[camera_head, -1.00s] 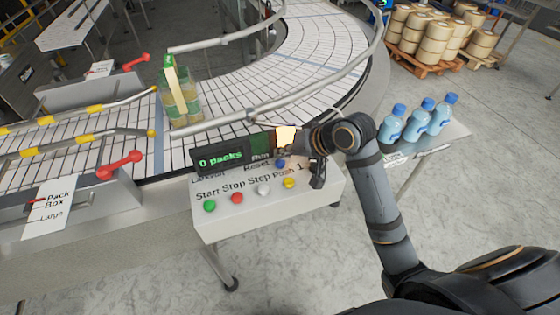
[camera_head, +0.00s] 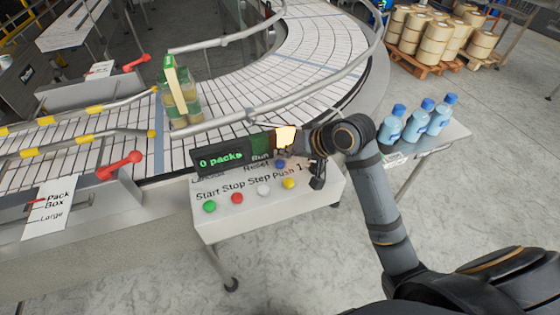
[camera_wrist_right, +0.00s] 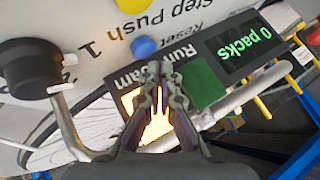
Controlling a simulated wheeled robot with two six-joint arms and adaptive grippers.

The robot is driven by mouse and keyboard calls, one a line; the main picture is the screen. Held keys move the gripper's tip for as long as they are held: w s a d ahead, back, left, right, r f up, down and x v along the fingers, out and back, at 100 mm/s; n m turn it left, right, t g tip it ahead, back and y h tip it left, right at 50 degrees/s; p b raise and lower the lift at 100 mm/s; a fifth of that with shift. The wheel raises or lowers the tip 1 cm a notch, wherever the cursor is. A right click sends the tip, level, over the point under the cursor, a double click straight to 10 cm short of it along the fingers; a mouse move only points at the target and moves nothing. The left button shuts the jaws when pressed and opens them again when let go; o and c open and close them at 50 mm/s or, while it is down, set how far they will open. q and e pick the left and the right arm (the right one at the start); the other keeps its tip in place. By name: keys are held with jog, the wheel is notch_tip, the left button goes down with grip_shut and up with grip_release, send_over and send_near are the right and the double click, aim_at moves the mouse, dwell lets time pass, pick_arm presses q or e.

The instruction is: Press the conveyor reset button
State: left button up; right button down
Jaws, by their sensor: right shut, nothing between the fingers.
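The blue reset button (camera_head: 281,164) sits on the grey control panel (camera_head: 262,213), by the "Reset" label. In the right wrist view, the blue button (camera_wrist_right: 144,47) is just beyond the fingertips and a little to their left. My right gripper (camera_head: 294,154) reaches in from the right over the panel's back edge and is partly hidden by my wrist. In the right wrist view, its fingers (camera_wrist_right: 157,70) are shut with nothing between them. I cannot tell whether they touch the button. My left gripper is not in view.
Green (camera_head: 209,206), red (camera_head: 236,198), white (camera_head: 263,190) and yellow (camera_head: 289,183) buttons line the panel. A black knob (camera_head: 317,183) stands at its right. A lit orange lamp (camera_head: 285,137) and a "0 packs" display (camera_head: 220,160) are behind. Bottles (camera_head: 415,120) stand on a side table.

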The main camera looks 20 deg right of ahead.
aim_at(283, 163)
jog(key=shift+f, duration=0.35)
jog(key=shift+f, duration=0.55)
dwell(0.8)
jog(key=shift+r+p, duration=0.95)
jog(key=shift+p, duration=0.2)
jog(key=shift+r, duration=0.15)
notch_tip(283, 163, up, 3)
jog(key=p, duration=0.3)
jog(key=shift+r+p, duration=0.35)
jog(key=shift+r, duration=0.55)
dwell(1.3)
